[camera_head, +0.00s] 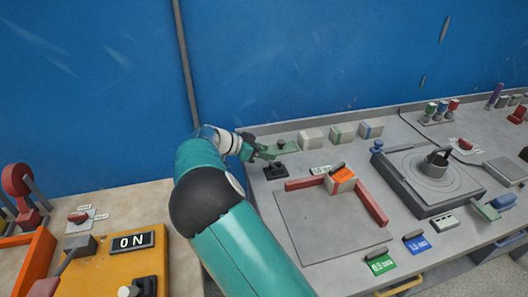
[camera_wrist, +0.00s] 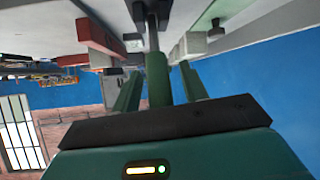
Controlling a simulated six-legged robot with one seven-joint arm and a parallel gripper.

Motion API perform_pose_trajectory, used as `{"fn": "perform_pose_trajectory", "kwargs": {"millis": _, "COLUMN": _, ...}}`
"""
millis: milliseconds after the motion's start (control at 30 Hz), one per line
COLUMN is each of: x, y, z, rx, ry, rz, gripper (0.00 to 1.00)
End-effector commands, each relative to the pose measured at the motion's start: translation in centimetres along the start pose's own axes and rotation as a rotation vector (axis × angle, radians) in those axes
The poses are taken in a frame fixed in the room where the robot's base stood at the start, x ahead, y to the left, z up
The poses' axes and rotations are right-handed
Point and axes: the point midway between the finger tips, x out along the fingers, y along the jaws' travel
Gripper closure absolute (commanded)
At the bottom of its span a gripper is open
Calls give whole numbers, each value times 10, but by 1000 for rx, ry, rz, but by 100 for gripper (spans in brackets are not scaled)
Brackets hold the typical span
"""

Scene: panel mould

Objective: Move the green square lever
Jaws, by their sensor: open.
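The green lever handle (camera_wrist: 157,80) stands on a grey rod in the wrist view, and the rod runs to a dark base (camera_wrist: 146,9). My gripper (camera_wrist: 160,72) is open, with one finger on each side of the handle. I cannot tell whether either finger touches it; no grip shows. In the head view my gripper (camera_head: 265,153) is at the back left of the grey panel, just above a black lever base (camera_head: 274,172). The handle is hard to tell from my green fingers there, and its square shape is not clear.
A small green-topped knob (camera_head: 281,144) stands close behind my gripper. Pale blocks (camera_head: 311,137) line the panel's back edge near the blue wall (camera_head: 300,60). Red bars (camera_head: 305,183) and an orange block (camera_head: 342,180) lie to the right. The grey plate (camera_head: 325,225) in front is bare.

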Motion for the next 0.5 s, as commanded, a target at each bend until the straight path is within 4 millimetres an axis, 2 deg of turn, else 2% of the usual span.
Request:
{"fn": "perform_pose_trajectory", "kwargs": {"millis": 133, "x": -6, "y": 0, "z": 0, "rx": 1, "ry": 0, "rz": -2, "gripper": 57}}
{"fn": "perform_pose_trajectory", "kwargs": {"millis": 233, "x": -18, "y": -1, "z": -1, "rx": 1, "ry": 0, "rz": -3, "gripper": 57}}
{"fn": "perform_pose_trajectory", "kwargs": {"millis": 500, "x": -75, "y": -1, "z": 0, "rx": 0, "ry": 1, "rz": -4, "gripper": 57}}
